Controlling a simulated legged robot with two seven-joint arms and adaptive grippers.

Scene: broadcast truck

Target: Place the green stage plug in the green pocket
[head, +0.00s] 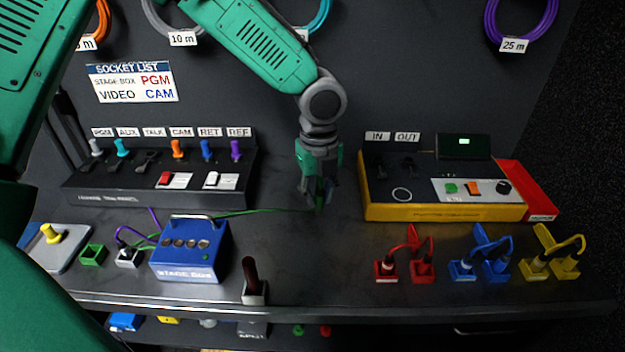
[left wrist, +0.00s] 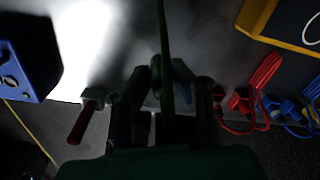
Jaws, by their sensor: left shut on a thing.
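My left gripper (head: 319,198) points down above the middle of the bench. It is shut at the end of a thin green cable (head: 260,211), which runs left to the blue stage box (head: 190,262). The green stage plug itself is mostly hidden between the fingers. In the left wrist view the green cable (left wrist: 164,40) runs down into the jaws. A small blue patch shows beside the fingers. The green pocket (head: 93,253), a small open square block, stands empty left of the stage box, well away from the gripper. My right gripper is not in view.
A grey pocket with a plug (head: 128,256) stands between the green pocket and stage box. A dark-handled lever (head: 253,285) stands at the front edge. Red, blue and yellow looped plugs (head: 405,262) line the right. A yellow-edged console (head: 440,190) stands behind them.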

